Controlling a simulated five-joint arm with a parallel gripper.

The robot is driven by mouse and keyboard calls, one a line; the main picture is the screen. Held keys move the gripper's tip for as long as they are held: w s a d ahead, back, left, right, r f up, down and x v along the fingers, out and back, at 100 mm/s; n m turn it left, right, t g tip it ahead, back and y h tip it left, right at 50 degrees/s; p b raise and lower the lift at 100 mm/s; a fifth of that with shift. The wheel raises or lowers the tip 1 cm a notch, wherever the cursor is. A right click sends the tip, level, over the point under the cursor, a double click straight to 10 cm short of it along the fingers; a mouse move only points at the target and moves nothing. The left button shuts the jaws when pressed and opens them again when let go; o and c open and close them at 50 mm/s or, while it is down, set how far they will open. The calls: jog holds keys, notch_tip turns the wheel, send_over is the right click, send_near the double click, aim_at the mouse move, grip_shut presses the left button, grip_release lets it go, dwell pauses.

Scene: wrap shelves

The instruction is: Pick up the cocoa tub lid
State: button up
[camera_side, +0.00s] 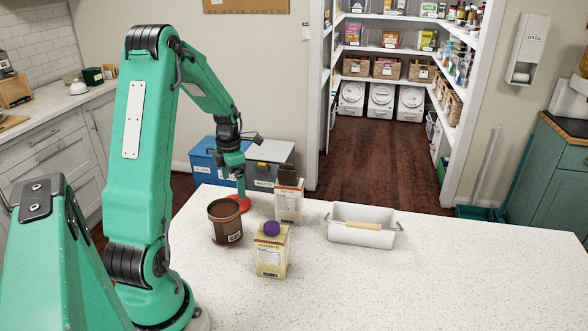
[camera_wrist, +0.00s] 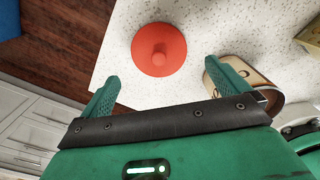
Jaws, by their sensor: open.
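The cocoa tub lid is a red disc with a round knob (camera_wrist: 159,50), lying on the speckled counter near its edge in the wrist view. In the side view only part of the red lid (camera_side: 243,204) shows below my gripper (camera_side: 238,187). In the wrist view my gripper (camera_wrist: 163,86) is open and empty, with its fingers apart and the lid ahead between their lines. The brown cocoa tub (camera_side: 226,233) stands open on the counter, in front of the lid in the side view. In the wrist view part of the tub (camera_wrist: 268,93) shows behind the right finger.
A yellow carton with a purple cap (camera_side: 272,257) and a white carton with a brown top (camera_side: 288,205) stand near the tub. A white tray with a wooden handle (camera_side: 350,238) is further right. The counter's right side (camera_side: 480,280) is clear.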

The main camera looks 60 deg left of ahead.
aim_at(235, 196)
jog(key=shift+a+f, duration=0.1)
jog(key=shift+f, duration=3.1)
jog(key=c, duration=0.8)
